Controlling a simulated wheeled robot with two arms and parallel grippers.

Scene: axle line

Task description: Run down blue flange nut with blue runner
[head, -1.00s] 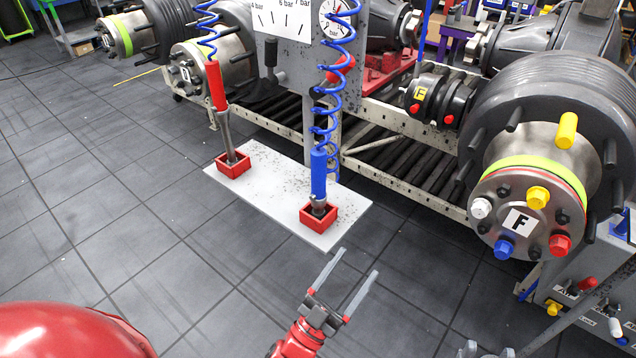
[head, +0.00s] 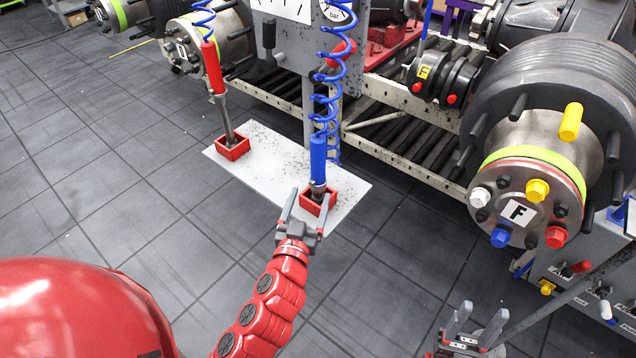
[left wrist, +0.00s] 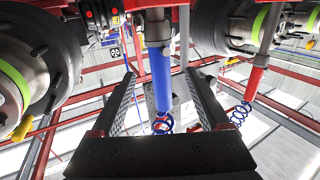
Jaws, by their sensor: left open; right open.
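The blue runner (head: 318,160) stands upright, its lower end in a red square holder (head: 328,207) on a pale plate. A blue coiled hose runs up from it. My left gripper (head: 310,194) is open just in front of the holder. In the left wrist view the blue runner (left wrist: 160,75) shows between the two open fingers (left wrist: 162,90); I cannot tell whether it is within their reach. The blue flange nut (head: 501,237) sits at the lower left of the hub face marked F (head: 518,212). My right gripper (head: 480,314) is open and empty at the bottom edge.
A red runner (head: 213,70) stands in another red holder (head: 232,148) on the same plate (head: 262,165). White, yellow and red nuts sit on the hub too. A grey panel box (head: 575,270) stands below it at right.

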